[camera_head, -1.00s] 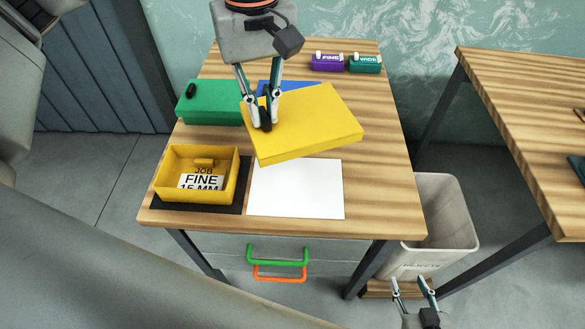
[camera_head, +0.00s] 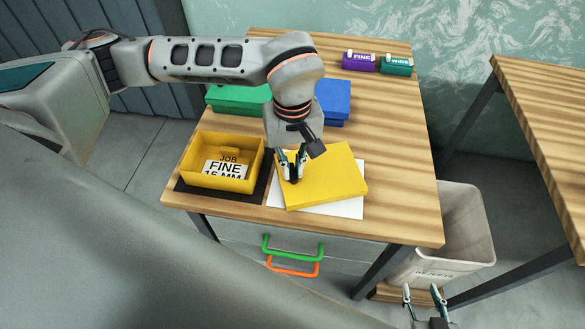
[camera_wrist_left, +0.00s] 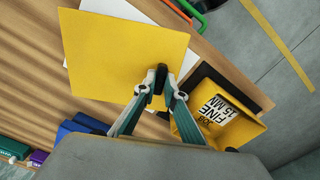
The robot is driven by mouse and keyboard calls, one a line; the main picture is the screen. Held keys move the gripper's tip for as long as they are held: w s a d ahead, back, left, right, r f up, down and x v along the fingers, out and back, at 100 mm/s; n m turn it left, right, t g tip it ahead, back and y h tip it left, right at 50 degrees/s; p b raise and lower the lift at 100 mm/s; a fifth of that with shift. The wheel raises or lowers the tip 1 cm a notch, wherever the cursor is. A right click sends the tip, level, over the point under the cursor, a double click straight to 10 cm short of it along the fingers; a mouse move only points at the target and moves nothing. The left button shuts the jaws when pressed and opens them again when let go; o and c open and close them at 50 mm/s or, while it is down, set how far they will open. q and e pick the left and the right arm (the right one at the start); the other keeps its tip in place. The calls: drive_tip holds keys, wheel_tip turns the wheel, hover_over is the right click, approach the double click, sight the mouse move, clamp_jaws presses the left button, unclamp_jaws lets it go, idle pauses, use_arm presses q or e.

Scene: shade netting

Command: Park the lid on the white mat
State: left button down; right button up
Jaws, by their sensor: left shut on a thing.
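The yellow lid (camera_head: 330,180) lies over the white mat (camera_head: 345,208), turned a little against it and covering most of it. Mat edges show at the front and right of the lid, and in the wrist view at its side (camera_wrist_left: 118,9). I cannot tell whether the lid touches the mat. My left gripper (camera_head: 292,176) is shut on the lid's dark knob near its left side; the fingertips show in the wrist view (camera_wrist_left: 160,82). My right gripper (camera_head: 424,292) is low at the front right, off the table, with its fingers apart and empty.
The open yellow box (camera_head: 190,178) with a "JOB FINE 15 MM" card stands on a dark mat (camera_head: 258,192) left of the lid. Green (camera_head: 238,100) and blue (camera_head: 335,98) boxes stand behind. Purple (camera_head: 359,62) and teal (camera_head: 396,66) blocks are at the back. The table's right side is clear.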

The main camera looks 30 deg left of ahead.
use_arm(q)
drive_tip(key=shift+f, duration=0.7)
drive_tip(key=shift+f, duration=0.2)
drive_tip(key=c, duration=2.1)
unclamp_jaws()
drive_tip(key=shift+r, duration=0.1)
wheel_tip(320, 180, up, 12)
drive_tip(key=shift+r, duration=0.1)
